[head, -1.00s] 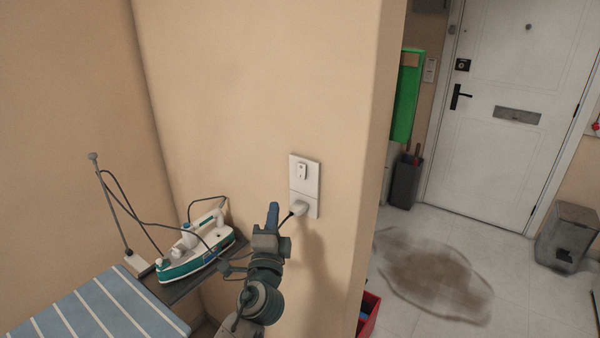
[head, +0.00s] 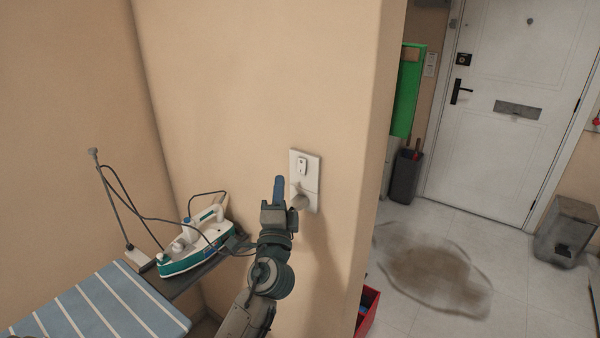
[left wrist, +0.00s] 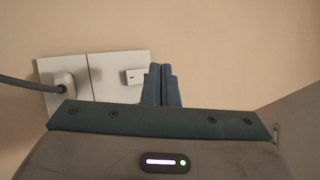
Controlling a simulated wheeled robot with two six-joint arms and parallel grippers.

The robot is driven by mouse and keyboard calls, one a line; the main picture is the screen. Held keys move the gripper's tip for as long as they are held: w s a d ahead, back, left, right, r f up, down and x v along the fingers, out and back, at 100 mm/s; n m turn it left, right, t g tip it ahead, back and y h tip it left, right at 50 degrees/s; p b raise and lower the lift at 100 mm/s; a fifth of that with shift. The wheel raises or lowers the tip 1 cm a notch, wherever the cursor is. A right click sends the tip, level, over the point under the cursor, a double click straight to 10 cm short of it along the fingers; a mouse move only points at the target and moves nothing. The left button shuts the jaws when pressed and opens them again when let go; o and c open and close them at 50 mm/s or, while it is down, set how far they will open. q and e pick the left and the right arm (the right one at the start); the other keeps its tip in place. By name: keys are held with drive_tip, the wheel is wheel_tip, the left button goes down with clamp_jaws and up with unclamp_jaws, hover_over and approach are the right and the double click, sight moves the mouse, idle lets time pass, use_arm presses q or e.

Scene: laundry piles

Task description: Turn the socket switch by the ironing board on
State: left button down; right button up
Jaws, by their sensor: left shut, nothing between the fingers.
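The white socket plate (head: 311,190) is on the beige wall, with a small rocker switch (head: 302,166) in its upper half and a plug (head: 300,202) in its lower half. In the left wrist view the switch (left wrist: 134,76) lies just left of my fingertips, and the plug (left wrist: 64,82) with its grey cord is further left. My left gripper (head: 278,190) is shut and empty, its blue fingers just left of the plate and lower than the switch. I cannot tell whether it touches the wall. My right gripper is out of view.
The ironing board (head: 95,305) with a blue striped cover is at lower left, with a teal and white iron (head: 190,250) on its end rest. A wall corner is right of the socket. Beyond it are a red box (head: 368,310) and a stained floor (head: 430,280).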

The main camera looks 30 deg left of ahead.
sight(301, 166)
use_arm(q)
drive_tip(key=w, duration=0.3)
drive_tip(key=w+b, duration=0.1)
drive_tip(key=w, duration=0.1)
drive_tip(key=shift+d+f, duration=0.25)
drive_tip(key=shift+f, duration=0.05)
idle(0.9)
idle(0.7)
drive_tip(key=shift+w+b, duration=0.3)
drive_tip(key=shift+w, duration=0.1)
